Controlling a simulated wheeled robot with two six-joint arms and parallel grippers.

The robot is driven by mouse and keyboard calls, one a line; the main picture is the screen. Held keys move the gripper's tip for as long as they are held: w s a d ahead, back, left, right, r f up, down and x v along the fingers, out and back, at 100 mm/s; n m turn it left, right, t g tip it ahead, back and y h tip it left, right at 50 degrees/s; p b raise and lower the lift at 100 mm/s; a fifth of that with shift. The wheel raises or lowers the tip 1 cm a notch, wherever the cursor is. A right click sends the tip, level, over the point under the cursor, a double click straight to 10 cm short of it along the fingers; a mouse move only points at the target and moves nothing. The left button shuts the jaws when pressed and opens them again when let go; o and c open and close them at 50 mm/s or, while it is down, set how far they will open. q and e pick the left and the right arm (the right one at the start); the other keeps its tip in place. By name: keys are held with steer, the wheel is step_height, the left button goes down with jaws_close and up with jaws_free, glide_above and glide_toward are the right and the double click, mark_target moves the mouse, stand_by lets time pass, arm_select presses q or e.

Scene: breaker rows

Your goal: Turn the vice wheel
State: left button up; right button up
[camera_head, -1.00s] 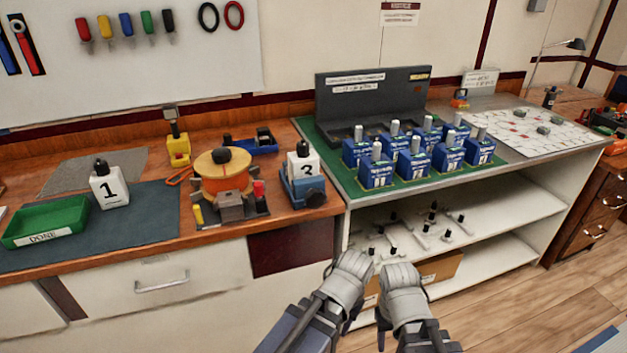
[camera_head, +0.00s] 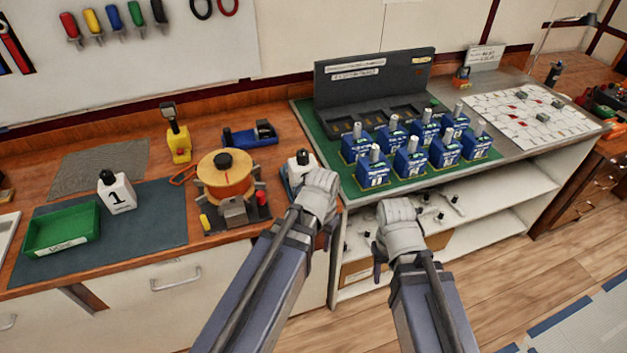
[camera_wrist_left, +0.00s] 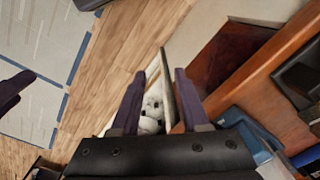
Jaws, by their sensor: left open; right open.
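The blue vice (camera_head: 285,183) stands at the bench's right front edge, with a white bottle (camera_head: 298,165) in or on it. My left gripper (camera_head: 318,195) is in front of the vice and hides most of it. The dark wheel on its front is hidden in the head view. In the left wrist view, the open fingers (camera_wrist_left: 158,100) have nothing clamped between them. A blue surface (camera_wrist_left: 258,145), probably the vice, lies just right of them. My right gripper (camera_head: 398,220) is open and empty, in front of the shelf unit.
Blue breaker blocks (camera_head: 411,157) stand in rows on the green mat right of the vice. An orange spool (camera_head: 224,178) stands left of it. A green tray (camera_head: 62,230) and the bottle marked 1 (camera_head: 117,192) are further left. Floor at right is free.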

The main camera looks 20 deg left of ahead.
arm_select(q)
steer(key=w+a+r+m+p, duration=0.1)
steer(key=w+r+m+p, duration=0.1)
steer(key=w+r, duration=0.1)
steer(key=w+a+r+m+p, duration=0.1)
steer(key=w+r+m+p, duration=0.2)
steer(key=r, duration=0.1)
steer(key=w+a+r+m+p, duration=0.1)
steer(key=w+r+m+p, duration=0.1)
steer(key=w+r+p, duration=0.1)
steer(key=shift+a+r, duration=0.4)
steer(key=shift+w+r+m, duration=0.1)
steer(key=shift+w+m, duration=0.05)
steer(key=shift+m, duration=0.55)
arm_select(e)
step_height(320, 180, up, 11)
arm_select(q)
step_height(320, 180, down, 8)
steer(key=b, duration=0.7)
steer(key=shift+b, duration=0.3)
arm_select(e)
step_height(320, 180, down, 8)
arm_select(q)
steer(key=shift+r, duration=0.1)
steer(key=shift+c, duration=0.2)
arm_select(e)
steer(key=shift+r, duration=0.1)
arm_select(q)
jaws_close()
